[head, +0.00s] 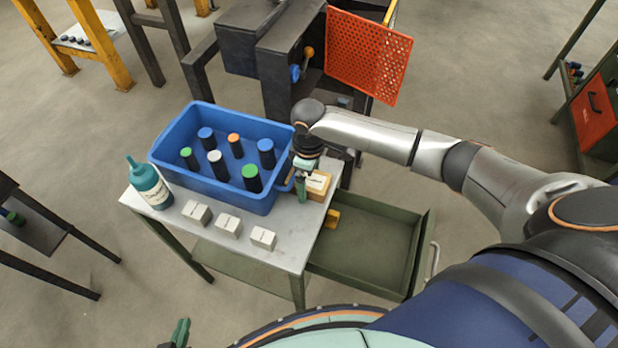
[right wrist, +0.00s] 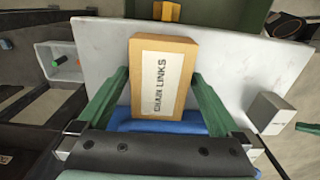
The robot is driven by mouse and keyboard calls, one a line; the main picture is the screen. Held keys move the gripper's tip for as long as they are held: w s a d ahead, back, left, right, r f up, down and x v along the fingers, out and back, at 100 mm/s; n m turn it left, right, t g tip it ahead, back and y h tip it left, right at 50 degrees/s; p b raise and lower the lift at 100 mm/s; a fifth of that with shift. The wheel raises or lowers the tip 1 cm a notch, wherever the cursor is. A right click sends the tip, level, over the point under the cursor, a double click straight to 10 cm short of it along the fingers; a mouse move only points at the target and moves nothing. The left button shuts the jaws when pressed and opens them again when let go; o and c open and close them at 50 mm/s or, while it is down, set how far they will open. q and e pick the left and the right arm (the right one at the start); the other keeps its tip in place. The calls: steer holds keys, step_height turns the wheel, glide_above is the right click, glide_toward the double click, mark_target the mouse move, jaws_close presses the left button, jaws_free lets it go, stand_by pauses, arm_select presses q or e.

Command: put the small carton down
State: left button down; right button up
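The small carton (head: 318,184) is tan with a white label, which reads "CHAIN LINKS" in the right wrist view (right wrist: 163,80). It is at the right end of the grey-topped table (head: 283,272), beside the blue bin. My right gripper (head: 303,188) is at the carton; in the right wrist view its green fingers (right wrist: 160,80) lie along both sides of it and appear to touch it. I cannot tell whether the carton's underside touches the table top. My left gripper (head: 180,333) is partly in view at the bottom edge, away from the table, its opening unclear.
The blue bin (head: 212,195) holds several dark cylinders with coloured caps. A teal bottle (head: 150,184) and three small white boxes (head: 228,226) stand along the table. An open green drawer (head: 370,245) is below the right end. An orange perforated panel (head: 367,55) stands behind.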

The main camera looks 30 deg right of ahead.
mark_target(309, 179)
step_height(309, 179, up, 12)
steer(key=shift+r+p, duration=0.2)
steer(key=shift+p, duration=0.25)
steer(key=shift+f, duration=0.1)
stand_by(0.5)
